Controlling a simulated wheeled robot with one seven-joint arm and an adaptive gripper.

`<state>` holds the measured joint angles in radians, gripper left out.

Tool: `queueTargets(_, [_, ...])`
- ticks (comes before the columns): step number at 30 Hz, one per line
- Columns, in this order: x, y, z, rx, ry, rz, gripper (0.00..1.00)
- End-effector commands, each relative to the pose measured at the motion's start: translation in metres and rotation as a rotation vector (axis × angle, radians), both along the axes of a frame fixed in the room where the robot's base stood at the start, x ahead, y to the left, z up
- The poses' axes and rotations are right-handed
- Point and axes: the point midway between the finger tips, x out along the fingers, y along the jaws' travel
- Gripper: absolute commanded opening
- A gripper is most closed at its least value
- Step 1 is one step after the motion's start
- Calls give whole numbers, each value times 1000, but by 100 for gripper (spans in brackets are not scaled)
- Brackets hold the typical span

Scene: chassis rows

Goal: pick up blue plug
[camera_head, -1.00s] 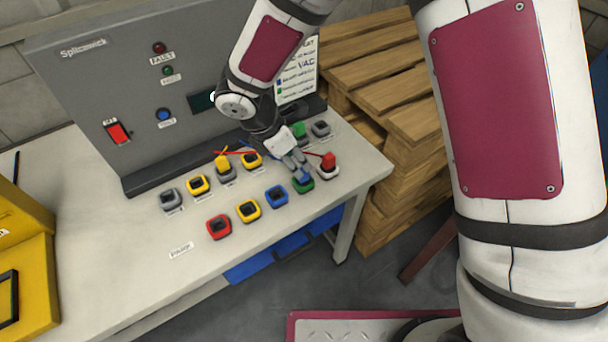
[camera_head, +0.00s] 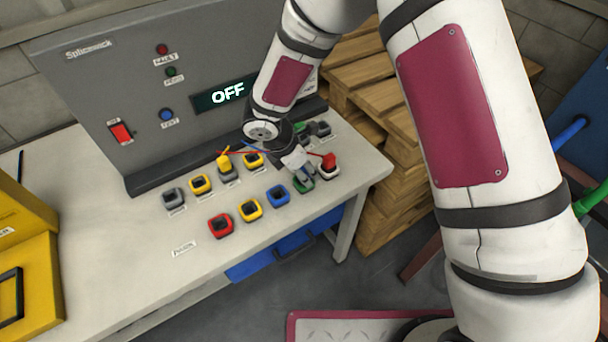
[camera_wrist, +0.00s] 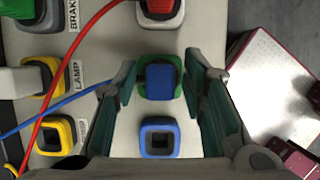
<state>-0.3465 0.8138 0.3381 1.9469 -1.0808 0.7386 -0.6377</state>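The blue plug (camera_wrist: 159,78) stands in the green-rimmed socket (camera_wrist: 179,94) in the middle of the wrist view. My gripper (camera_wrist: 162,85) is open, with one finger to each side of the plug and a visible gap on both sides. In the head view my gripper (camera_head: 300,165) is over the green socket (camera_head: 303,186) and hides the plug. A blue cable (camera_wrist: 66,105) runs in from the left and passes behind the left finger.
An empty blue socket (camera_wrist: 160,151) is close to the plug. A red plug (camera_head: 329,160) stands in a white socket beside my gripper. A red cable (camera_wrist: 62,65) crosses the left side. The grey panel (camera_head: 100,90) stands behind, its display (camera_head: 228,95) reading OFF.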

Motion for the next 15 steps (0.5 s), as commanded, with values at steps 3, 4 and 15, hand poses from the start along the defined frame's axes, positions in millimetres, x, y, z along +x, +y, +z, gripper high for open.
queueTargets(3, [0, 0, 0, 0, 0, 0, 5])
queueTargets(4, [0, 0, 0, 0, 0, 0, 0])
queueTargets(15, [0, 0, 1, 1, -1, 0, 0])
